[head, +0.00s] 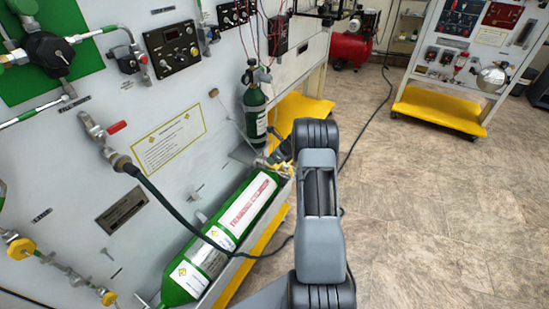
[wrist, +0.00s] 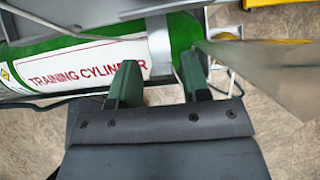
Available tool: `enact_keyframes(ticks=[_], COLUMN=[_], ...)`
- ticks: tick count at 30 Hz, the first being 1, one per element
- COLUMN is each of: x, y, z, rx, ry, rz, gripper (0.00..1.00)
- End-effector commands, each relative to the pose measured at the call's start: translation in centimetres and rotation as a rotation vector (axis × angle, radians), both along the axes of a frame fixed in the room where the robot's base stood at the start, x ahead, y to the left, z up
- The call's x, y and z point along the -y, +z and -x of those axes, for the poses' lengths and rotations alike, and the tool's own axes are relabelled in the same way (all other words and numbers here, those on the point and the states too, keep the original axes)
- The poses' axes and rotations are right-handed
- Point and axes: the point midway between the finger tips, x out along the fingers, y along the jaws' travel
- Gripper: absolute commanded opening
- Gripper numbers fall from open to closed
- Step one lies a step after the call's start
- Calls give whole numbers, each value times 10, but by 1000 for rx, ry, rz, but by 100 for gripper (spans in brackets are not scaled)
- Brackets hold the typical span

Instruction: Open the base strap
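A large green training cylinder (head: 222,240) with a white label lies along the foot of the panel. It also shows across the top left of the wrist view (wrist: 80,62). A grey band (wrist: 160,45), which looks like the base strap, wraps around the cylinder near its right end in the wrist view. My gripper (wrist: 160,64) is open, its two green fingers apart and pointing at the cylinder. The band lies ahead of the gap between the fingertips, and nothing shows held there. I cannot tell if the fingers touch it. In the head view my arm hides the strap and most of the gripper.
A metal plate (wrist: 275,85) stands close to the right of the fingers. A small green cylinder (head: 255,112) stands upright by the panel. A dark hose (head: 170,205) hangs over the large cylinder. The floor (head: 430,210) to the right is mostly clear.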

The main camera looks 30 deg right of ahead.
Motion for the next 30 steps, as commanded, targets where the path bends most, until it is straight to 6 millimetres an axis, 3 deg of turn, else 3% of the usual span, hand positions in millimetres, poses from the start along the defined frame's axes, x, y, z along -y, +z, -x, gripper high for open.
enact_keyframes(ticks=[11,30], x=[2,34], y=[4,93], z=[3,62], rx=[-1,0], ry=[-1,-2], rz=[1,1], gripper=[49,49])
